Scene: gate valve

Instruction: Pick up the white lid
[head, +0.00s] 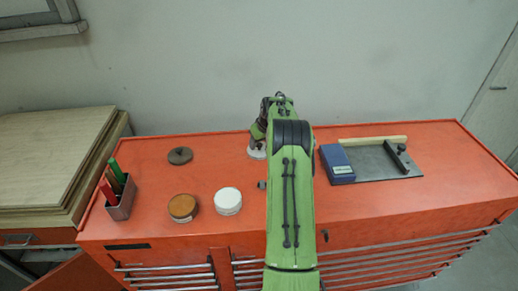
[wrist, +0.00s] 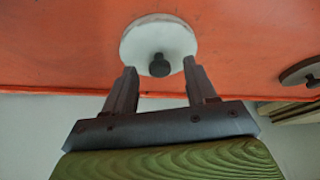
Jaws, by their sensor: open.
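The white lid (wrist: 135,40) is a round disc with a dark knob (wrist: 159,65) at its middle, lying on the orange bench top. In the head view only part of the lid (head: 254,154) shows, with my arm and gripper hiding the rest. My gripper (wrist: 160,68) is open and empty. Its two fingertips are at the near edge of the lid in the wrist view, one on each side of the knob in the picture. I cannot tell how high they are above it. In the head view my gripper (head: 258,134) is right above the lid.
On the orange bench (head: 440,190) are a grey-brown disc (head: 180,156), a jar with a brown top (head: 183,208), a white jar (head: 228,202) and a pen cup (head: 121,198). A blue box (head: 337,164) and a dark plate (head: 375,165) lie right of my arm. The wall is behind.

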